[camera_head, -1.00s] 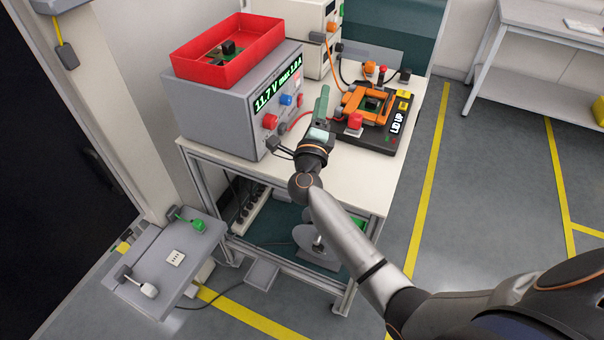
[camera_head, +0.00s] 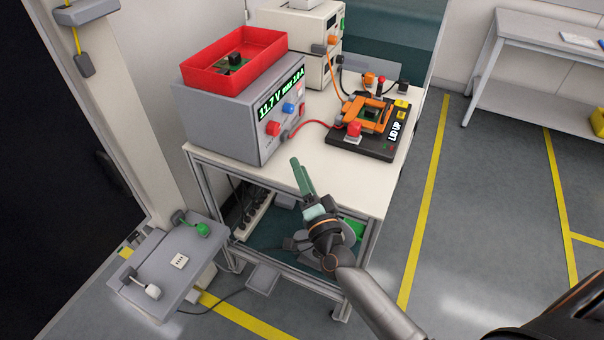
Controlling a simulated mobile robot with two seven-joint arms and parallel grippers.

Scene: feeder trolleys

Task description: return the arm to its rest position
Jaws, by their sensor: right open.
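My right gripper (camera_head: 303,178) has greenish fingers and points up and away, in front of the near edge of the white bench (camera_head: 345,180). It looks empty. Its arm comes in from the lower right. The fingers overlap the bench top in the picture; I cannot tell how far above or in front of it they are. My left gripper is not in view.
A grey power supply (camera_head: 225,120) reading 11.7 V stands on the bench's left, with a red tray (camera_head: 205,75) holding a board on top. A black test fixture (camera_head: 360,145) with orange clamp parts sits at right. A grey side shelf (camera_head: 160,285) stands lower left.

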